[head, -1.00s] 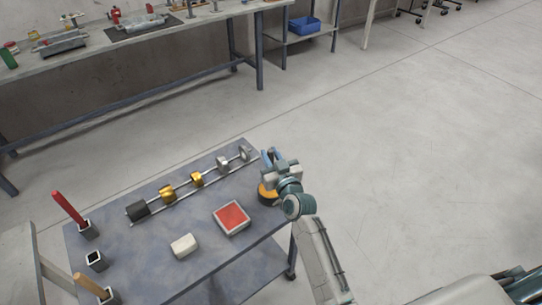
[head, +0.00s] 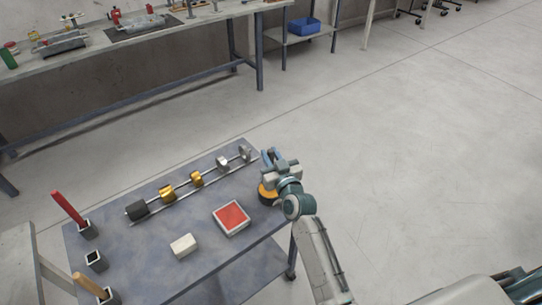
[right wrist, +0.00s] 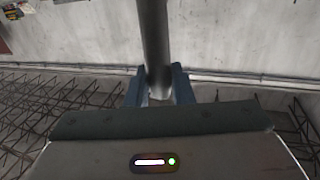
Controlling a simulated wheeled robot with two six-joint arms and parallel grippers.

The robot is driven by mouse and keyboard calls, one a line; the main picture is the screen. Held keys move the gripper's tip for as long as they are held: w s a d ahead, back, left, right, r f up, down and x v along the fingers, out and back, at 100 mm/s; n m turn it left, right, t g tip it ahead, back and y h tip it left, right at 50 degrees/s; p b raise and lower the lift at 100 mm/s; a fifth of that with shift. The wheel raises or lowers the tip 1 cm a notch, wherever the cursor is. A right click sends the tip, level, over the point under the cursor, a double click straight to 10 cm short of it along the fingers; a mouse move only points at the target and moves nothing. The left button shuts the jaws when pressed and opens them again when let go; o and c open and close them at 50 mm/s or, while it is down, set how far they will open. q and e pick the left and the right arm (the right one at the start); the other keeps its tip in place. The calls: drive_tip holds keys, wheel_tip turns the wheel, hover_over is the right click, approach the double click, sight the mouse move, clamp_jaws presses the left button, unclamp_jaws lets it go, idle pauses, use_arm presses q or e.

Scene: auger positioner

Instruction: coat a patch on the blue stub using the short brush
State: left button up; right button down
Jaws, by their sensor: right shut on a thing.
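My right gripper (head: 267,156) is above the far right corner of the small table. In the right wrist view its two blue fingers (right wrist: 160,88) are shut on a dark grey rod (right wrist: 154,35), which points away from me. Its far end is out of that view, so I cannot tell whether it is the short brush. A red-handled brush (head: 68,208) and a wooden-handled one (head: 88,284) stand in holders at the left. The holder between them (head: 95,261) is empty. I cannot make out the blue stub. My left gripper is not in view.
Twin rails (head: 182,189) carry black, gold and silver parts. A square tray with a red surface (head: 231,217) and a pale block (head: 184,245) lie in front. A yellow-and-black round thing (head: 268,193) is below my right wrist. The floor right of the table is clear.

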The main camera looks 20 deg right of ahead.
drive_tip(key=shift+f, duration=0.15)
wheel_tip(320, 180, up, 7)
drive_tip(key=p, duration=0.6)
idle(0.4)
idle(0.6)
